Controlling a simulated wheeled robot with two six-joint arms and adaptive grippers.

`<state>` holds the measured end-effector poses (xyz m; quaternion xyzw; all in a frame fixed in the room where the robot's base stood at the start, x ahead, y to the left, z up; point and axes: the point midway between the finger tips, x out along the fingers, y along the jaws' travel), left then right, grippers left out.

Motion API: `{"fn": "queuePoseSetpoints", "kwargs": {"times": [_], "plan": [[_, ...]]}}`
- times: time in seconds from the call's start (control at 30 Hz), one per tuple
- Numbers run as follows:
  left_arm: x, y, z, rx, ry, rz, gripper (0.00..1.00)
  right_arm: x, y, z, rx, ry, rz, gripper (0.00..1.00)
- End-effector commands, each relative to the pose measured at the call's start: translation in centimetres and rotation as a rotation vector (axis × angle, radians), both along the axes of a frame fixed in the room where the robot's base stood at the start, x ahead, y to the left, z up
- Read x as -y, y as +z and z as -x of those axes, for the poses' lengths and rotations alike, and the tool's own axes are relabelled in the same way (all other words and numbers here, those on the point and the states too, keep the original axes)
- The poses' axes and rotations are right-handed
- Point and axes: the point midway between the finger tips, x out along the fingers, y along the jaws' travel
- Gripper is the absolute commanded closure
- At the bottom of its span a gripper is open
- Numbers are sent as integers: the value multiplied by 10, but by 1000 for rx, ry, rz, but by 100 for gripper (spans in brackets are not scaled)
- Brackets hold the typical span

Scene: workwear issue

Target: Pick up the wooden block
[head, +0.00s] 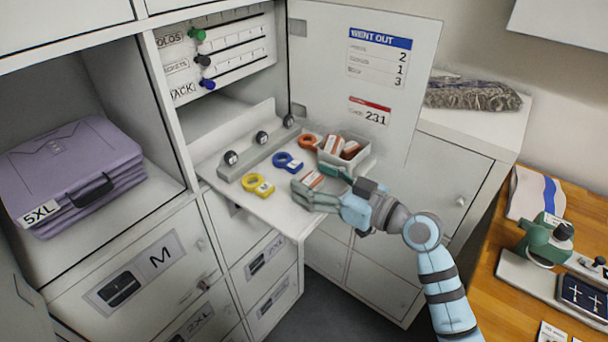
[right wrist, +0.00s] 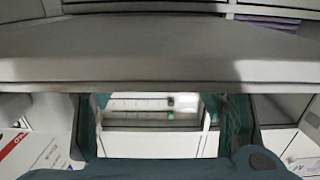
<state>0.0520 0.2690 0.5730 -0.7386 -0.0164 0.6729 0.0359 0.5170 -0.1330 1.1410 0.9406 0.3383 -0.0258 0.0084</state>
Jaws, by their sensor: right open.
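A small brown block with a white band (head: 313,180), which looks like the wooden block, lies on the fold-down shelf (head: 273,215) near its right edge. Similar brown and white blocks (head: 349,149) sit in a pale bin (head: 345,165) behind it. My right gripper (head: 316,184) is open at the shelf's right side, its teal fingers on either side of the small block and apart. In the right wrist view the open fingers (right wrist: 160,130) show, but I cannot make out the block there. My left gripper is not in view.
Yellow (head: 257,186), blue (head: 287,162) and orange (head: 309,142) ring-shaped tags lie on the shelf. A rail with dark knobs (head: 261,138) runs behind them. An open cabinet door (head: 375,100) stands behind the bin. Folded purple workwear (head: 80,170) fills the left compartment.

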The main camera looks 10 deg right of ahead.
Motion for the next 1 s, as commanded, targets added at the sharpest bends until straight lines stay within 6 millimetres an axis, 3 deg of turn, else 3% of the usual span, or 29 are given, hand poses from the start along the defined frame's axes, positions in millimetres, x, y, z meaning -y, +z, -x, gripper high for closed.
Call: {"fn": "queuePoseSetpoints", "kwargs": {"times": [0.07, 0.33, 0.73, 0.87, 1.0], "plan": [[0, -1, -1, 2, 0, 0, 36, 0, -1, 0, 0, 0, 0, 36], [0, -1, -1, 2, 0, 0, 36, -1, -1, 0, 0, 2, 0, 78], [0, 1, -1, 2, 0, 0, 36, 0, 7, 0, 2, 2, 1, 78], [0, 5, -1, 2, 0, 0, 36, 0, 28, 0, 5, 2, 2, 78], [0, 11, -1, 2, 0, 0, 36, -1, 67, 0, 8, 2, 2, 78]]}}
